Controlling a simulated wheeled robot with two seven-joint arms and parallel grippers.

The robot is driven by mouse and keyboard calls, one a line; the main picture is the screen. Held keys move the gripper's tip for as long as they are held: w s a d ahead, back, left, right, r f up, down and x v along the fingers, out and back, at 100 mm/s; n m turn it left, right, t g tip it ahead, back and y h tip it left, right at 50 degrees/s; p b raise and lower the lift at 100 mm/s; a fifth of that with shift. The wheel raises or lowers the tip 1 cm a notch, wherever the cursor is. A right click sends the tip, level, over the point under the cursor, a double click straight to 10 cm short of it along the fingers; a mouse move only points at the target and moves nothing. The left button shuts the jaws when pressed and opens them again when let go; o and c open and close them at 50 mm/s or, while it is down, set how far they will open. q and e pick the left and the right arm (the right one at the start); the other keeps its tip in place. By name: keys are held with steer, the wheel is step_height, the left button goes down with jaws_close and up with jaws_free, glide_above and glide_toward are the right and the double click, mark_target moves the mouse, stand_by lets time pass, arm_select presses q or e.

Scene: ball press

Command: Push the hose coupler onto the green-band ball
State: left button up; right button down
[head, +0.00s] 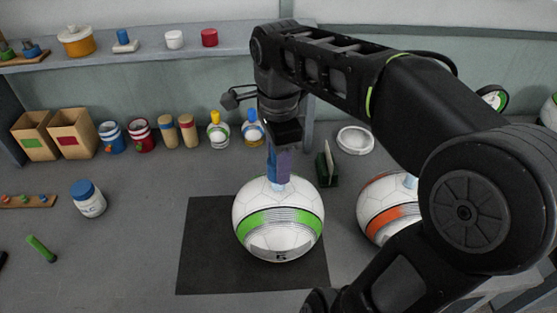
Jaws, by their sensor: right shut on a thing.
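The green-band ball (278,239) is white with a green stripe and dark lines, and sits on a dark square mat (203,249). A pale blue stem (278,187) shows at the top of the ball. My right gripper (279,170) points down right above the ball and is shut on the hose coupler. The blue and purple parts at the fingers are small, and the coupler is mostly hidden there. I cannot tell whether the coupler touches the stem or is pressed over it. My left gripper is not in view.
An orange-band ball (379,213) stands to the right, partly behind my right arm. A green card stand (327,165) and a white dish (355,140) are behind. The table left of the mat is mostly free.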

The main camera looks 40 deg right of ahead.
steer(key=shift+f+b, duration=0.65)
steer(key=shift+f, duration=0.25)
steer(key=c, duration=0.8)
jaws_free()
steer(key=shift+o, duration=0.2)
step_height(320, 180, up, 7)
steer(key=p, duration=0.4)
steer(key=shift+f+p, duration=0.2)
steer(key=shift+p, duration=0.1)
steer(key=shift+r+p, duration=0.65)
steer(key=shift+r, duration=0.05)
steer(key=shift+a+f, duration=0.1)
